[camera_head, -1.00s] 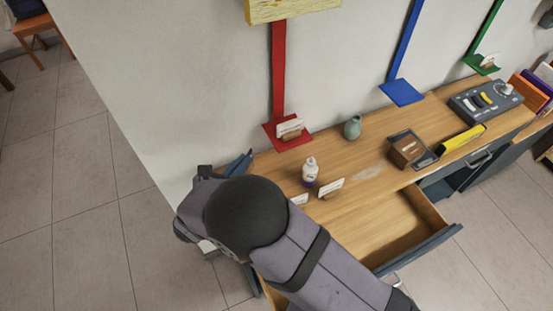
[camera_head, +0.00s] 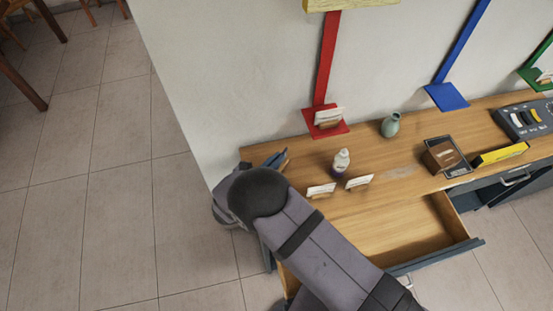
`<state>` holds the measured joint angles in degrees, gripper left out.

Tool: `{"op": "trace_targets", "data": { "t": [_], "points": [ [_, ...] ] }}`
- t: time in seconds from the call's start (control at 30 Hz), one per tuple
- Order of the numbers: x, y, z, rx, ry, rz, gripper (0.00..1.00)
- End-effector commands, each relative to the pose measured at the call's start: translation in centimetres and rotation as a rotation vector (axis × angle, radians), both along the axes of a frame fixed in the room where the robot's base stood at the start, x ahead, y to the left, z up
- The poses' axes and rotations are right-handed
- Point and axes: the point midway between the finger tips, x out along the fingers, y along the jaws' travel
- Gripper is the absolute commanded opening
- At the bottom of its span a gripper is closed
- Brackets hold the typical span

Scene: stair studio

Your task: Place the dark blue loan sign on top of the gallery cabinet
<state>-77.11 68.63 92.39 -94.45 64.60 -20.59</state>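The cabinet (camera_head: 305,157) has a wooden top and grey-blue front and stands against the wall. I cannot identify the dark blue loan sign for sure. A small dark blue-grey piece (camera_head: 272,160) shows at the cabinet's left end, just behind my arm's dark rounded joint; I cannot tell whether it is the sign. My arm reaches from the lower right over the cabinet's front left part. My gripper's fingers are hidden behind the arm.
Two white cards (camera_head: 321,190) (camera_head: 360,182) and a small bottle (camera_head: 341,164) stand on the top. A red shelf (camera_head: 339,130) holds another card. A green vase (camera_head: 390,125) and brown box (camera_head: 442,156) stand farther right. An open drawer (camera_head: 433,262) juts forward.

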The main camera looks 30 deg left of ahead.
Motion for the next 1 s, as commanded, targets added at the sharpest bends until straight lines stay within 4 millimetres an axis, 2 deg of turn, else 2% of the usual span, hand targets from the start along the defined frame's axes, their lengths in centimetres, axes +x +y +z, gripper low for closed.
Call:
{"op": "trace_targets", "data": {
  "t": [0.13,0.57,0.6,0.67,1.0],
  "points": [
    [0.00,-0.02,-0.74,0.000,0.000,0.000,0.00],
    [0.00,0.00,-1.26,0.001,0.000,0.001,0.00],
    [0.00,0.00,-1.13,0.001,0.000,0.001,0.11],
    [0.00,-0.01,-1.09,0.000,0.000,0.001,0.22],
    [0.00,0.00,-0.95,0.001,0.000,0.001,0.22]
  ]
}}
